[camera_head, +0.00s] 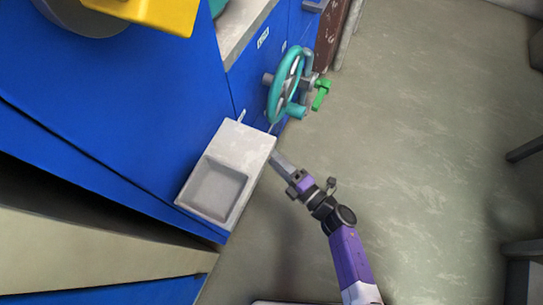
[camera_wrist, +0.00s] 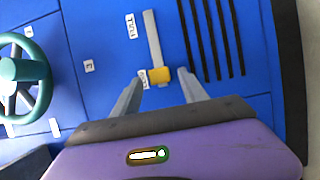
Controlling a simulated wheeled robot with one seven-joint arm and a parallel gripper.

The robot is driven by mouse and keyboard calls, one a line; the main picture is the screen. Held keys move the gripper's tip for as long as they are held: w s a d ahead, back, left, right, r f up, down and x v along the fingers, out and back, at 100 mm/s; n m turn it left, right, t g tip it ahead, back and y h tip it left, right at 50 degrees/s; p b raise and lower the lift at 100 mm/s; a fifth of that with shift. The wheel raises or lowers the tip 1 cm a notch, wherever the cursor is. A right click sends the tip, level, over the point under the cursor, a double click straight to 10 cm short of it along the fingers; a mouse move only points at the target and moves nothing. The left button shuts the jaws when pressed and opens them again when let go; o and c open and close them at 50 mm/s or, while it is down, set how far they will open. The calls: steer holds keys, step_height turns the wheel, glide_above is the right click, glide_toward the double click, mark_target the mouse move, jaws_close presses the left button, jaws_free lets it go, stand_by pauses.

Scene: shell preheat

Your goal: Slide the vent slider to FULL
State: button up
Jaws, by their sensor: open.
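The vent slider shows in the wrist view on a blue panel, with a yellow knob (camera_wrist: 159,74) at the lower end of a straight grey track (camera_wrist: 152,38). A white label (camera_wrist: 131,26) that seems to read FULL sits beside the track's far end. Another label (camera_wrist: 143,77) lies beside the knob, partly hidden by a finger. My gripper (camera_wrist: 161,85) is open, its two fingers pointing at the panel, one on each side of the knob. I cannot tell whether they touch it. In the head view my gripper (camera_head: 280,160) is beside a white tray-like box; the slider is hidden there.
The white box (camera_head: 255,148) juts out close to my gripper. Dark vent slots (camera_wrist: 218,38) lie right of the track. Open floor (camera_head: 430,130) lies to the right.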

steer(key=shift+x, duration=1.1)
jaws_close()
stand_by(0.7)
